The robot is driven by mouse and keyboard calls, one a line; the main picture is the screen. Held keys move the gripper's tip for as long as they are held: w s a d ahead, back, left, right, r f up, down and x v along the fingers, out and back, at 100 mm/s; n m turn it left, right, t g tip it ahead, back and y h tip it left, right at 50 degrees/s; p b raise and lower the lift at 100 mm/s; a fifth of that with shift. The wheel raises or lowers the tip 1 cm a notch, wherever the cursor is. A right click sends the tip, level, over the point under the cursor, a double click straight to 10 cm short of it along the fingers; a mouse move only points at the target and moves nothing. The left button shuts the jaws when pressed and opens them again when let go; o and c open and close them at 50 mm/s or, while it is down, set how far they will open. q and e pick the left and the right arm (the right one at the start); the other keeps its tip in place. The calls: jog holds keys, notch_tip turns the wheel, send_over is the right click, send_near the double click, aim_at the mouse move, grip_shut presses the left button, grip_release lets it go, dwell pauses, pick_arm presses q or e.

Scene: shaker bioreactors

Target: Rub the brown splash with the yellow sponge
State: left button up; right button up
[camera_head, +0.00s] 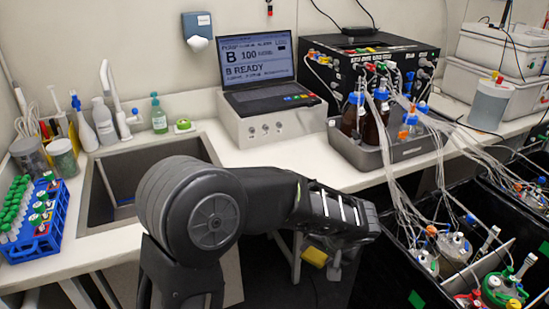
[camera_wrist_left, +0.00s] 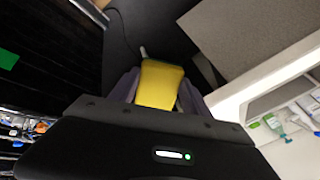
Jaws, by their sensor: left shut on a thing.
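The yellow sponge (camera_head: 315,256) shows small at the end of my left arm, partly hidden by it. My left gripper (camera_head: 324,263) is shut on the sponge and holds it in front of the bench's front edge, with dark floor behind it. In the left wrist view the sponge (camera_wrist_left: 161,84) sits between the two fingers and sticks out beyond them. I cannot make out a brown splash in either view; my left arm covers part of the bench front. My right gripper is not in view.
A sink (camera_head: 104,207) and a blue tube rack (camera_head: 35,236) are at the left. A laptop (camera_head: 259,68) and a metal tray of bottles (camera_head: 400,150) stand on the white bench (camera_head: 290,153). Black tubs with tubed vessels (camera_head: 455,247) fill the right.

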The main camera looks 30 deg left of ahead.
aim_at(321, 267)
pick_arm(q)
jog(key=f+b, duration=0.2)
jog(key=d+f+b, duration=0.1)
jog(key=f+b, duration=0.1)
jog(key=f, duration=0.1)
jog(key=shift+d+f, duration=0.1)
jog(key=shift+f, duration=0.1)
